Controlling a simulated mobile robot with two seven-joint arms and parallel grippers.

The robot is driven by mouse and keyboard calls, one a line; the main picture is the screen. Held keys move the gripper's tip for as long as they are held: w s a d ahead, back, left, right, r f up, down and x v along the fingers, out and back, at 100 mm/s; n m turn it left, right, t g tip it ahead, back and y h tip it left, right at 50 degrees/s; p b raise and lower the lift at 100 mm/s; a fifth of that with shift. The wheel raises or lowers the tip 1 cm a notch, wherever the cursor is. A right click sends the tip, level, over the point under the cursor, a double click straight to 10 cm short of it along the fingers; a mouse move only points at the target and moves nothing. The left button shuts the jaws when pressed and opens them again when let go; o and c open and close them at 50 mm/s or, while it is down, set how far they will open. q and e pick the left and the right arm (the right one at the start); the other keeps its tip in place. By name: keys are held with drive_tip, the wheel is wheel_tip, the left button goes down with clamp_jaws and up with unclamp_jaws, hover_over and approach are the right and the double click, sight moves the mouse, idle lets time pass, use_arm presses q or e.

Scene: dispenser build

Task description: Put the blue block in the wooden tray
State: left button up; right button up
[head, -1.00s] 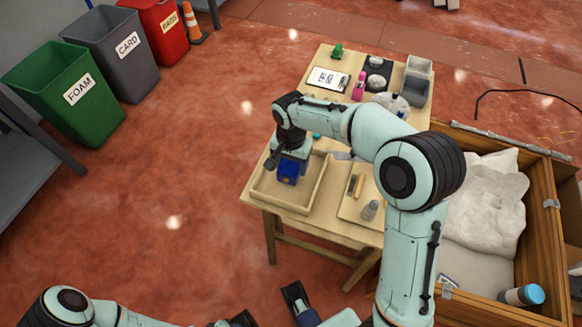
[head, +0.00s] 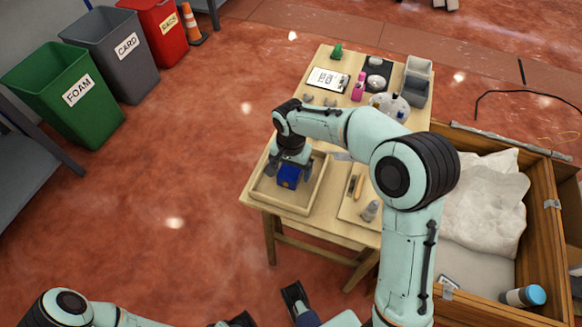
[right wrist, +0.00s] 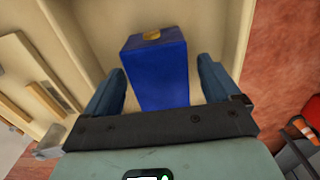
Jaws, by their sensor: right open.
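The blue block (head: 289,176) is inside the wooden tray (head: 285,206), a shallow box at the near left corner of the table. My right gripper (head: 287,183) points down over the tray and is open, with one finger on each side of the block. In the right wrist view the block (right wrist: 157,75) stands between the spread fingers, with a visible gap to each, and a brass-coloured round spot shows on its end. The pale tray floor (right wrist: 205,35) lies around it. Dark parts at the bottom edge of the head view may be my left gripper; its jaws are unclear.
Right of the tray are a board with an orange-handled tool (head: 355,186) and a small grey bottle (head: 370,210). A clipboard (head: 328,79), a pink bottle (head: 358,87) and grey bins (head: 417,85) stand farther back. A wooden crate (head: 538,240) adjoins the table's right.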

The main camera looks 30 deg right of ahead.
sight(291, 168)
use_arm(q)
drive_tip(key=shift+s+r+p, duration=0.25)
drive_tip(key=shift+r+p, duration=0.25)
drive_tip(key=shift+p, duration=0.1)
drive_tip(key=shift+s+r+p, duration=0.2)
drive_tip(key=shift+r+p, duration=0.25)
drive_tip(key=shift+p, duration=0.1)
use_arm(e)
wheel_tip(291, 168, up, 12)
drive_tip(key=shift+r, duration=0.15)
